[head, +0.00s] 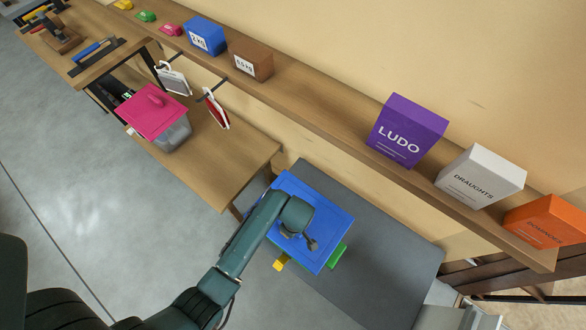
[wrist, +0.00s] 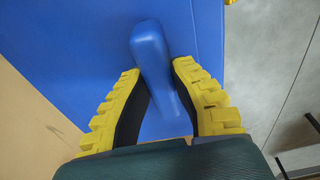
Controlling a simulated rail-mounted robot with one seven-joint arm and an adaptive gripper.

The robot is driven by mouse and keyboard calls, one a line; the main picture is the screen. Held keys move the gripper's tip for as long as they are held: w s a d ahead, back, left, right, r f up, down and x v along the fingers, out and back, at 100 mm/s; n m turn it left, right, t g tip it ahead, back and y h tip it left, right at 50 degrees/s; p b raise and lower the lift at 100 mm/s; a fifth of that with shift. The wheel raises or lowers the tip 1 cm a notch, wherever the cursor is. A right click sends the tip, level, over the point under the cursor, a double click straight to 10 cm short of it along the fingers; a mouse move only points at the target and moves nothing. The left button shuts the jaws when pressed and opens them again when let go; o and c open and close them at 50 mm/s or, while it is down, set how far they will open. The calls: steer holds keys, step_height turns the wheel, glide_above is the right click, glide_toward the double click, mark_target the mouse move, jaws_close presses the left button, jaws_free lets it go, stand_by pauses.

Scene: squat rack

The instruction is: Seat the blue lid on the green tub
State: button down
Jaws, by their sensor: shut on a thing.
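The blue lid (head: 334,222) is a flat rectangle over the grey surface in the head view, partly covered by my arm. It fills much of the wrist view (wrist: 80,60), with a raised blue handle bar (wrist: 152,45). My gripper (wrist: 157,70) has its yellow fingers on both sides of this bar and is shut on it. A green piece (head: 338,256), perhaps part of the green tub, shows past the lid's lower right edge. The rest of the tub is hidden, so I cannot tell whether the lid touches its rim.
A small yellow piece (head: 280,261) shows at the lid's lower left edge. A grey table (head: 400,262) has free room to the right. The wall shelf (head: 320,115) behind holds several boxes. A clear tub with a pink lid (head: 155,110) stands on the wooden bench (head: 230,165).

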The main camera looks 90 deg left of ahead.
steer(key=shift+w+r+p, duration=0.1)
steer(key=shift+p, duration=0.25)
steer(key=shift+f+b, duration=1.25)
steer(key=shift+f, duration=0.85)
steer(key=shift+d+p, duration=0.1)
steer(key=shift+p, duration=0.45)
steer(key=shift+f+b, duration=0.75)
steer(key=shift+f, duration=0.7)
stand_by(2.0)
steer(key=c, duration=1)
jaws_free()
steer(key=shift+o, duration=0.2)
steer(key=r, duration=0.8)
steer(key=w+d+r, duration=0.1)
steer(key=r, duration=0.3)
